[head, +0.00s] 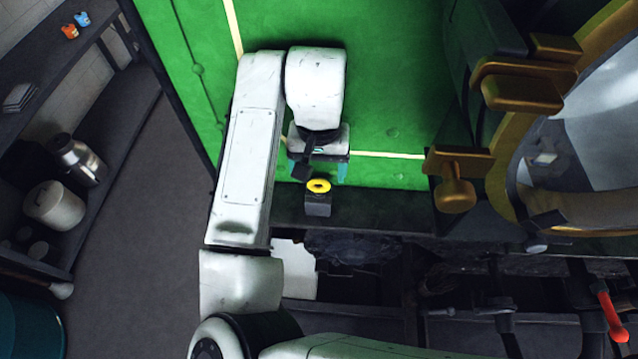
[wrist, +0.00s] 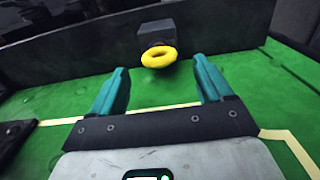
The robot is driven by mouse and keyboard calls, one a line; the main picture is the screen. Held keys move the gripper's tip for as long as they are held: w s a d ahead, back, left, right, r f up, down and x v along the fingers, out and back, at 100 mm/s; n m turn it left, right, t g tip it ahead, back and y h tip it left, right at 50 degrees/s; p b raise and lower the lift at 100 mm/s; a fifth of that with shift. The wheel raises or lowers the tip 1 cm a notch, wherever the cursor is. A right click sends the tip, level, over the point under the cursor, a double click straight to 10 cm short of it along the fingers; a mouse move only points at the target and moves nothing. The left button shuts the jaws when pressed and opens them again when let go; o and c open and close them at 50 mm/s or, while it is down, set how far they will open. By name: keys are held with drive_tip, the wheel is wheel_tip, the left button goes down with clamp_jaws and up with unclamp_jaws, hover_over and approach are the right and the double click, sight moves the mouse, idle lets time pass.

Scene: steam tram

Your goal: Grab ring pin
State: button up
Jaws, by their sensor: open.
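The ring pin shows as a yellow ring (head: 318,186) at a dark grey block (head: 318,206) on the dark edge of the green panel. In the wrist view the yellow ring (wrist: 159,57) is in front of the dark block (wrist: 157,36), ahead of my gripper and roughly centred between its fingers. My gripper (head: 318,170) is open, with teal fingers apart and nothing between them. In the wrist view my gripper (wrist: 163,80) points toward the ring, and its fingertips look short of it. Any pin behind the ring is hidden.
A brass knob (head: 457,194) and brass-framed round window (head: 520,170) are to the right. A dark ledge (head: 375,212) runs along the green panel (head: 390,90). A shelf with a kettle (head: 78,158) and pot (head: 54,205) stands left. A red-handled lever (head: 608,310) is at lower right.

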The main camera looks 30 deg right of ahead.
sight(319, 180)
drive_tip(key=shift+s+f, duration=0.15)
drive_tip(key=shift+f, duration=1.4)
drive_tip(key=c, duration=1.2)
